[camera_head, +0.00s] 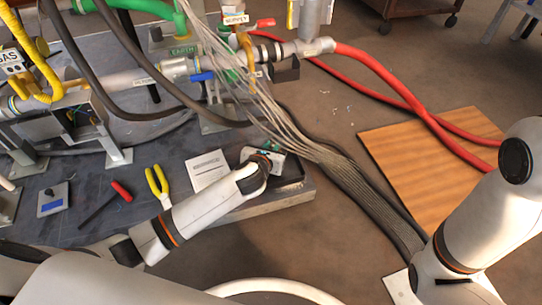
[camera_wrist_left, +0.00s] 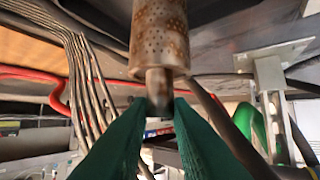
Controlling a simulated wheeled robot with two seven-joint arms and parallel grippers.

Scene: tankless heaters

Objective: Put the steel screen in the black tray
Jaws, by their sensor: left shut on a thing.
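The steel screen (camera_wrist_left: 160,35) is a perforated metal cylinder with rusty brown patches and a narrower stem. In the left wrist view, the green fingers of my left gripper (camera_wrist_left: 159,108) are shut on that stem, and the perforated body extends beyond the fingertips. In the head view my left gripper (camera_head: 264,157) is over the right front corner of the bench, and I cannot make out the screen there.
A white sheet (camera_head: 208,169), yellow-handled pliers (camera_head: 158,185) and a red-handled tool (camera_head: 121,191) lie on the bench. Pipes (camera_head: 150,78) stand behind. A wooden board (camera_head: 430,165) lies on the floor.

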